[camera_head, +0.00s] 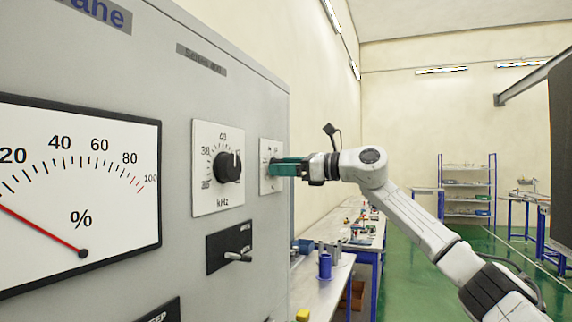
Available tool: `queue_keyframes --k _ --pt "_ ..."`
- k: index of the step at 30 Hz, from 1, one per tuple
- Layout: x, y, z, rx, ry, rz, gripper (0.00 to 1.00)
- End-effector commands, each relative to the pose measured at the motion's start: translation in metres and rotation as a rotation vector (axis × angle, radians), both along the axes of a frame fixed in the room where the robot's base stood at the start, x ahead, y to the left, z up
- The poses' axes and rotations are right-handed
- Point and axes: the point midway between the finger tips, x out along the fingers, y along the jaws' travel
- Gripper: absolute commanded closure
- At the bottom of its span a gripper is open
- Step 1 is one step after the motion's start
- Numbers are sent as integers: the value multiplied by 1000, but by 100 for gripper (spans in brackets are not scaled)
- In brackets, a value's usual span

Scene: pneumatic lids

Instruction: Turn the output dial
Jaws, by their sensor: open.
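A grey cabinet front (120,60) fills the left side. On it is a black round dial (227,167) on a white plate with numbers and "kHz". To its right is a smaller white plate (264,150), whose lettering is too small to read. My gripper (275,168), with teal fingers, is in front of this smaller plate, at or very near its face. The fingers are open. They hide most of what is mounted on the plate, so I cannot tell whether they surround or touch a knob there. The kHz dial is clear of the gripper.
A large % meter (75,190) has its red needle low on the left. A black plate with a lever (238,257) sits below the kHz dial. A workbench (325,285) with a blue item (325,266) stands right of the cabinet. Green floor is open beyond.

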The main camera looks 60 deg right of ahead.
Motion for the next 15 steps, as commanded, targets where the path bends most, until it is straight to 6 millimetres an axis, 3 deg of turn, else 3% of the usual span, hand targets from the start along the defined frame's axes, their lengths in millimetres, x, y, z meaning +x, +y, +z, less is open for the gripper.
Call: queue_keyframes --k 7,15 --pt "1 0 0 0 0 0 31" --pt "0 0 0 0 0 0 57"
